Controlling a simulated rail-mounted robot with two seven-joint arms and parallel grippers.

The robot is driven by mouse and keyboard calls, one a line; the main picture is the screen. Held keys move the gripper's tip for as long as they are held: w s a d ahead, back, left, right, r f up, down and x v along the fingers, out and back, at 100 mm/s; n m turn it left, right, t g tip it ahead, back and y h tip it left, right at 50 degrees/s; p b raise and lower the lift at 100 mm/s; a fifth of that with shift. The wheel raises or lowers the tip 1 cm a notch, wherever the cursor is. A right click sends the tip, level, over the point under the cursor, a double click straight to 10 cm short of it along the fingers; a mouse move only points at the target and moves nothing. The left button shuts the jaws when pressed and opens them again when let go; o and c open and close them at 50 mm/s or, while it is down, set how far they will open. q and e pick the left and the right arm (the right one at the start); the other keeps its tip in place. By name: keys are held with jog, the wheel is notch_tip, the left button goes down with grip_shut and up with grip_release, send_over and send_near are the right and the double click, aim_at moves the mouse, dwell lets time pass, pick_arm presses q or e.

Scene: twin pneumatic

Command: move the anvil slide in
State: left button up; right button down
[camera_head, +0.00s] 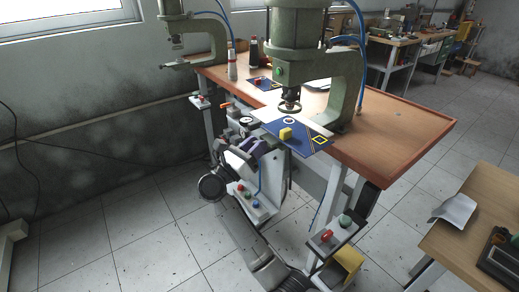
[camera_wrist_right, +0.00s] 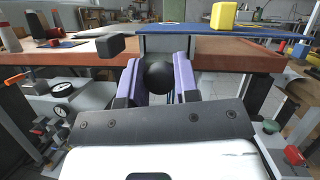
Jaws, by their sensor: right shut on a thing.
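The anvil slide, a blue plate (camera_head: 303,143), lies under the green press and juts past the table's front edge in the head view. A yellow block (camera_head: 285,134) stands on it, and a yellow square outline is marked on its right part. The plate (camera_wrist_right: 260,31) and the yellow block (camera_wrist_right: 223,15) also show in the wrist view. My right gripper (camera_head: 262,147) is in front of the table edge, just below the plate. In the wrist view its purple fingers are shut on a round black knob (camera_wrist_right: 158,75) beneath the plate. My left gripper is not in view.
The press (camera_head: 297,35) stands over the wooden table (camera_head: 405,120); a second press (camera_head: 198,42) is behind left. Gauges (camera_head: 246,122) and coloured buttons are close to my right gripper. A button box (camera_head: 335,240) and another table (camera_head: 480,215) are at right.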

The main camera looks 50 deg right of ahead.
jog(key=c, duration=1.3)
grip_release()
jog(key=shift+d+f, duration=0.1)
jog(key=shift+d, duration=0.05)
jog(key=o, duration=0.4)
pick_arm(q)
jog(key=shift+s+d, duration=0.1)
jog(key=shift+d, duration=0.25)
pick_arm(e)
jog(key=shift+o, duration=0.2)
pick_arm(q)
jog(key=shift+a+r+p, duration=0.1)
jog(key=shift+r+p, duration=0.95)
jog(key=shift+p, duration=0.05)
pick_arm(e)
jog(key=v, duration=1.3)
jog(key=shift+a+f, duration=0.15)
jog(key=shift+a, duration=0.2)
